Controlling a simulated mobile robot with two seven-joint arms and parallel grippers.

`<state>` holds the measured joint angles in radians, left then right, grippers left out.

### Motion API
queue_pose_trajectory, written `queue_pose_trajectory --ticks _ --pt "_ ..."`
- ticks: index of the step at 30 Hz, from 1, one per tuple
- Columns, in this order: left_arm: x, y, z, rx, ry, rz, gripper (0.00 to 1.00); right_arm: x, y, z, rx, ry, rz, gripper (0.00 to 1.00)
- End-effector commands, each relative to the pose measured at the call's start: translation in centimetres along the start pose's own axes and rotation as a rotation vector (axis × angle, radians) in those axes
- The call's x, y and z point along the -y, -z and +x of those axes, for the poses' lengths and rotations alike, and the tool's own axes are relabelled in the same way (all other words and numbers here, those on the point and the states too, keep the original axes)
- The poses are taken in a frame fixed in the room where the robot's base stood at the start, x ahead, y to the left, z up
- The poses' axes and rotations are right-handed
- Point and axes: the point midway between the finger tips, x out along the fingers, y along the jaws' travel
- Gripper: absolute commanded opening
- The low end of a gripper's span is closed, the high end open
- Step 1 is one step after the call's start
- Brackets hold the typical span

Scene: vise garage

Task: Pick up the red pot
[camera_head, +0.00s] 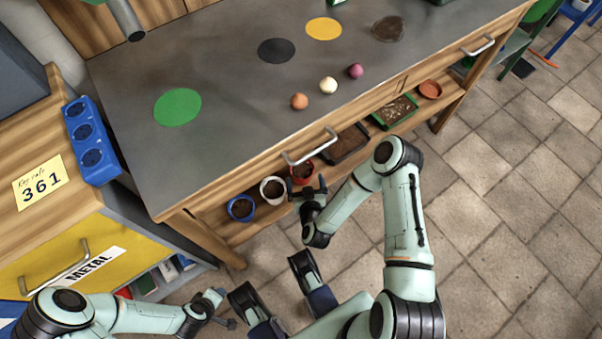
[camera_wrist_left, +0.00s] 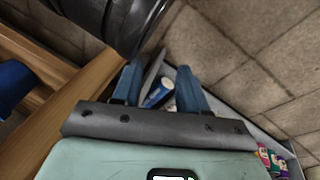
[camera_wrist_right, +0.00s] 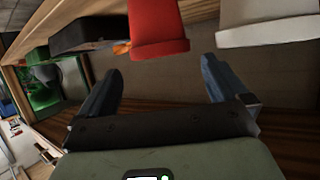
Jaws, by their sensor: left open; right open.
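The red pot (camera_head: 303,174) stands on the low shelf under the workbench, between the white pot (camera_head: 272,189) and a dark tray; its top shows dark soil. My right gripper (camera_head: 308,190) is at the shelf's front edge by the red pot and partly covers it. In the right wrist view, the red pot (camera_wrist_right: 158,28) shows at the top, beyond the spread, empty fingers (camera_wrist_right: 160,66), apart from them. My left gripper (camera_head: 222,308) is low at the lower left, away from the pot. Its fingers (camera_wrist_left: 160,84) are open in the left wrist view.
The white pot (camera_wrist_right: 265,24) stands close beside the red pot, with a blue pot (camera_head: 241,207) farther left. A dark tray (camera_head: 345,143) and a green tray (camera_head: 394,112) stand to the right. The workbench top (camera_head: 230,75) overhangs the shelf.

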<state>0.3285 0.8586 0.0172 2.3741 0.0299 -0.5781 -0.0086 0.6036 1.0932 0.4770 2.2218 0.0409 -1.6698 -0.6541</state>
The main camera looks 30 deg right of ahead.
Motion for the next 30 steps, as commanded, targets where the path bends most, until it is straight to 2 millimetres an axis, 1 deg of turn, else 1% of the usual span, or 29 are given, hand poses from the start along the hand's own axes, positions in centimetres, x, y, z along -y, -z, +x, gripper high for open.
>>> queue_pose_trajectory --ticks 1,7,12,15,18,24,25,26,27,28,29,30 --pt "0.3 -0.4 0.4 0.011 0.006 -0.003 0.43 -0.1 -0.1 0.7 -0.001 -0.001 0.0 1.0" --pt "1.0 -1.2 0.9 0.038 0.017 -0.01 0.43 0.0 0.0 2.0 -0.002 0.0 0.0 1.0" --pt "2.3 -2.9 2.1 0.092 0.041 -0.024 0.43 -0.1 -0.1 4.8 -0.002 -0.002 0.001 1.0" --pt "2.9 -3.7 2.5 0.119 0.053 -0.031 0.43 0.0 -0.1 6.0 -0.001 0.0 0.001 1.0" --pt "3.2 -4.1 2.6 0.131 0.058 -0.035 0.43 0.0 0.0 6.5 0.0 0.001 0.0 1.0" --pt "3.2 -4.2 2.5 0.133 0.059 -0.035 0.43 0.0 0.1 6.6 0.001 0.002 0.0 1.0" --pt "3.2 -4.2 2.5 0.133 0.059 -0.035 0.43 0.0 0.1 6.5 0.001 0.002 0.0 0.97" --pt "3.2 -4.2 2.5 0.132 0.059 -0.035 0.43 0.0 0.1 6.5 0.001 0.002 0.0 0.87" --pt "3.2 -4.1 2.5 0.132 0.059 -0.035 0.43 0.0 0.0 6.5 0.001 0.002 0.0 0.74" --pt "3.2 -4.1 2.5 0.132 0.059 -0.035 0.43 0.0 0.0 6.5 0.001 0.002 0.0 0.64" --pt "3.2 -4.1 2.5 0.132 0.059 -0.035 0.43 0.0 0.0 6.5 0.001 0.002 0.0 0.57" --pt "3.2 -4.1 2.5 0.132 0.059 -0.035 0.43 0.0 0.1 6.5 0.0 0.002 0.0 0.57"
